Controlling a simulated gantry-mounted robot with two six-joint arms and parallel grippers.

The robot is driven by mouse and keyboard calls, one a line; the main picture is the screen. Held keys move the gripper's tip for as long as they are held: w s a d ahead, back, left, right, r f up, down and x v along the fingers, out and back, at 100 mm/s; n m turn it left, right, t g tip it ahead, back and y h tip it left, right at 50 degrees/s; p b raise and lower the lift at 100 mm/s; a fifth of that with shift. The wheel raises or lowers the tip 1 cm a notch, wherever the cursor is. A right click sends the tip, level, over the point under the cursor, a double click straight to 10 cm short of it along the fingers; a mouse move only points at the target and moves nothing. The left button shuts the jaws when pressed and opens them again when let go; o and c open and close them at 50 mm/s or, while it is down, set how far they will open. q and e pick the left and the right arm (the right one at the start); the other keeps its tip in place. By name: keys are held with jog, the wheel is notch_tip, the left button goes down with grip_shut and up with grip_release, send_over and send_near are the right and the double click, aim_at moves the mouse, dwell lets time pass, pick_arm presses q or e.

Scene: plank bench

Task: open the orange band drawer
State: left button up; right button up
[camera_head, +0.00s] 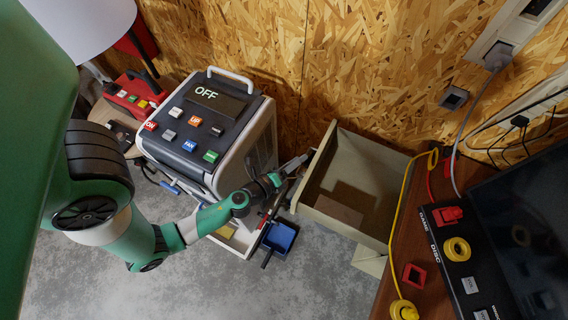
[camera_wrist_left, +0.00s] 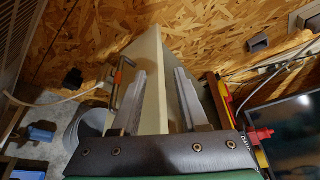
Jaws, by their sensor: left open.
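A cream drawer (camera_head: 318,205) stands pulled out from the side of the brown desk, and I see into its interior. In the left wrist view its pale front panel (camera_wrist_left: 152,75) rises between my two fingers. A handle with an orange band (camera_wrist_left: 118,76) shows on the outer face of that panel, left of the fingers. My left gripper (camera_head: 296,165) is open at the top of the drawer front; in the left wrist view the gripper (camera_wrist_left: 160,75) has one finger on each side of the panel. I cannot tell whether either finger touches it. My right gripper is not in view.
A brown desk (camera_head: 418,215) with a yellow cable and a black control panel (camera_head: 462,255) stands at the right. A wheeled machine marked OFF (camera_head: 207,125) stands left of the drawer. A blue bin (camera_head: 279,238) sits below the gripper. Grey floor is open at the front.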

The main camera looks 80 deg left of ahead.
pick_arm(q)
jog(key=s+d+r, duration=0.3)
jog(key=s+d, duration=0.2)
jog(key=d, duration=0.1)
jog(key=shift+s+p, duration=0.15)
jog(key=shift+p, duration=0.2)
